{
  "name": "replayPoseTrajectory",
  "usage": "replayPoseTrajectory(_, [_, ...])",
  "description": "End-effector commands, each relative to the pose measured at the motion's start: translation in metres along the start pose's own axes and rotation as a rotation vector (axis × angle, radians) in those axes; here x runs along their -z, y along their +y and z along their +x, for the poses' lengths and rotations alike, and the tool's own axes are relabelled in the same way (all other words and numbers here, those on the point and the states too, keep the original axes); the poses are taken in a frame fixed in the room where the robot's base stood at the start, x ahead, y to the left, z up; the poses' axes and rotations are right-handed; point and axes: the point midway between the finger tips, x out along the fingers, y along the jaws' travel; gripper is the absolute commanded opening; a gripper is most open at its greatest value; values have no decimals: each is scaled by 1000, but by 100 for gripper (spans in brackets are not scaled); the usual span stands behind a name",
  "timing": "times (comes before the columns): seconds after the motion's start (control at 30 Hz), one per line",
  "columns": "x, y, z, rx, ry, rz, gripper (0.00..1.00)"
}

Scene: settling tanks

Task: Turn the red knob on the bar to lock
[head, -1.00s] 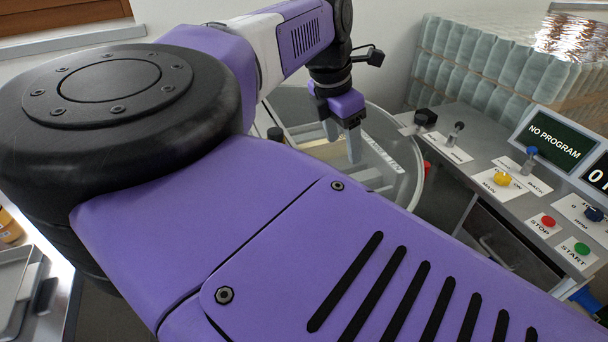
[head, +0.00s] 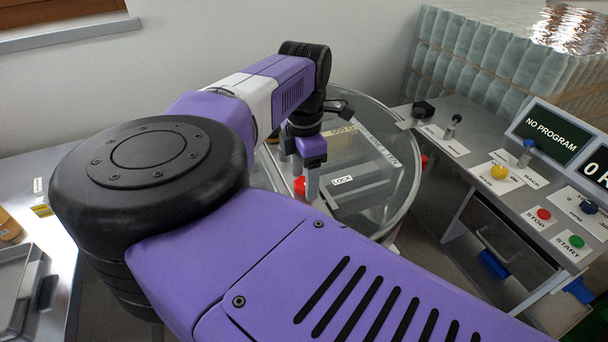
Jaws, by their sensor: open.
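A red knob (head: 299,187) shows beside my gripper's fingers, on the near side of the round clear-lidded tank (head: 405,185). My gripper (head: 311,183) points down over the tank, open, with a grey finger just right of the knob in the picture. I cannot tell whether it touches the knob, and the other finger is hard to make out. A white LOCK label (head: 342,180) lies to the right of the knob. The bar under the knob is mostly hidden by my arm and gripper.
A grey control panel (head: 470,165) with a yellow knob (head: 499,172), a red STOP button (head: 544,214) and a green START button (head: 577,241) stands to the right. Its display (head: 551,134) reads NO PROGRAM. Wrapped bottles (head: 470,60) are stacked behind.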

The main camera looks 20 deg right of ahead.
Motion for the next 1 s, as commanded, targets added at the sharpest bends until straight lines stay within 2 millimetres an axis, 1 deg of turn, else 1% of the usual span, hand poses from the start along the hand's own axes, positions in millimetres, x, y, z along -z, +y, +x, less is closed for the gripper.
replayPoseTrajectory(0.23, [0,0,2,0,-1,0,63])
replayPoseTrajectory(0.27, [0,0,2,0,-1,0,61])
replayPoseTrajectory(0.3, [0,0,2,0,-1,0,53])
replayPoseTrajectory(0.57, [0,0,1,0,-1,0,2])
replayPoseTrajectory(0.6, [0,0,1,0,-1,0,0])
replayPoseTrajectory(0.83, [0,0,1,0,0,-26,0])
replayPoseTrajectory(1.0, [0,0,1,-1,0,-100,0])
